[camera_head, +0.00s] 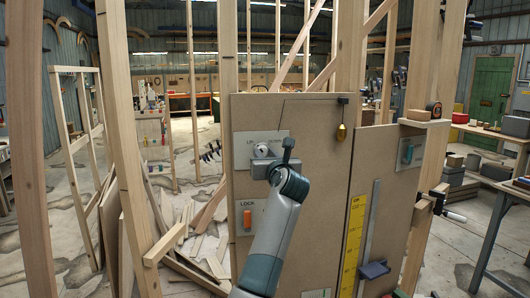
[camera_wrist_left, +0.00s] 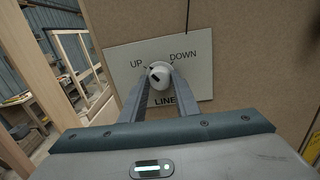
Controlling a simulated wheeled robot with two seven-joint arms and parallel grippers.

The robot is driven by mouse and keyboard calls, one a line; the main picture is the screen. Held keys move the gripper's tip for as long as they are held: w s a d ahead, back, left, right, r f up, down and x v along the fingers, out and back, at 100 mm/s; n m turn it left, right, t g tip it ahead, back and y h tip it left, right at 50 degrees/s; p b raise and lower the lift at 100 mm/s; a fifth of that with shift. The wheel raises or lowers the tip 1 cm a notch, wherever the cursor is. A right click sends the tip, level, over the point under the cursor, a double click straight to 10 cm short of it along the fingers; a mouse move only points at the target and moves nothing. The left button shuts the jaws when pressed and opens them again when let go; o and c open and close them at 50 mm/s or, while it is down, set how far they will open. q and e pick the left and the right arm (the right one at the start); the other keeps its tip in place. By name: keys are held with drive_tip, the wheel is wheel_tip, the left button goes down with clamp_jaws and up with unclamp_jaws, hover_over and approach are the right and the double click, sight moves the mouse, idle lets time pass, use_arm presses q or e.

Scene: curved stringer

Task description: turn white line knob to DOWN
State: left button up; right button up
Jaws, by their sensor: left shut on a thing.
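The white line knob (camera_wrist_left: 160,73) sits on a pale plate (camera_wrist_left: 120,60) lettered UP, DOWN and LINE. A dark mark on the knob lies toward its upper left, on the UP side. My left gripper (camera_wrist_left: 159,80) is shut on the knob, one finger on each side. In the head view the knob (camera_head: 261,150) shows at the left of my left gripper (camera_head: 272,158), which covers part of the plate. My right gripper is in neither view.
The brown board (camera_head: 315,210) carries an orange switch (camera_head: 247,220) marked LOCK and a hanging brass weight (camera_head: 341,133). Wooden studs (camera_head: 128,140) stand at the left.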

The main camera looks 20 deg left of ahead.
use_arm(q)
drive_tip(key=shift+r+m+p, duration=0.1)
drive_tip(key=shift+m+p, duration=0.55)
drive_tip(key=shift+m, duration=0.25)
drive_tip(key=m+p, duration=0.9)
drive_tip(key=p, duration=0.1)
drive_tip(key=shift+a+m+t+p, duration=0.1)
drive_tip(key=shift+m+t+p, duration=0.2)
drive_tip(key=shift+t, duration=0.1)
drive_tip(key=shift+m+p, duration=0.3)
drive_tip(key=shift+m, duration=0.2)
drive_tip(key=shift+f+m+p, duration=0.2)
drive_tip(key=shift+m+p, duration=0.1)
drive_tip(key=shift+m, duration=0.7)
drive_tip(key=shift+m+h, duration=0.4)
drive_tip(key=shift+m, duration=1.5)
drive_tip(key=o, duration=1)
drive_tip(key=shift+o, duration=0.2)
